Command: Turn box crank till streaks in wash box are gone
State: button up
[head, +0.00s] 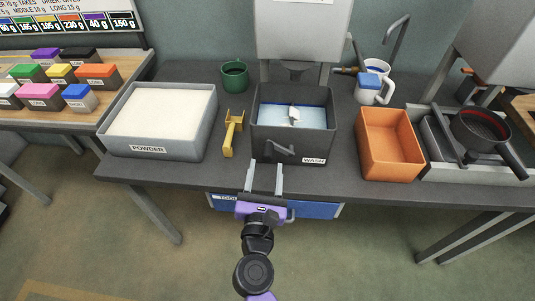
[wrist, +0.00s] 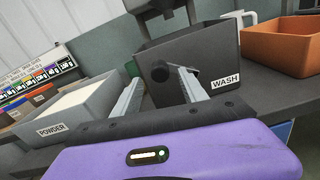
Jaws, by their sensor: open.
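The dark grey wash box (head: 324,140), labelled WASH, stands on the table's front part. Inside it shows a blue surface with a small white piece; streaks are too small to tell. The black crank (head: 277,151) is on the box's front wall, with its knob toward the left. In the wrist view the wash box (wrist: 215,50) is ahead and the crank (wrist: 161,72) shows between my fingers. My gripper (head: 265,164) is open and empty, in front of the box near the table edge. I cannot tell whether a finger touches the crank.
A grey powder box (head: 209,135) and a yellow scoop (head: 231,133) stand left of the wash box. An orange bin (head: 395,170) and a pan (head: 479,130) are to the right. A green mug (head: 234,77) and a blue-white jug (head: 371,89) stand behind.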

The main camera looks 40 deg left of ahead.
aim_at(267, 160)
jog(key=shift+x, duration=2.55)
grip_shut()
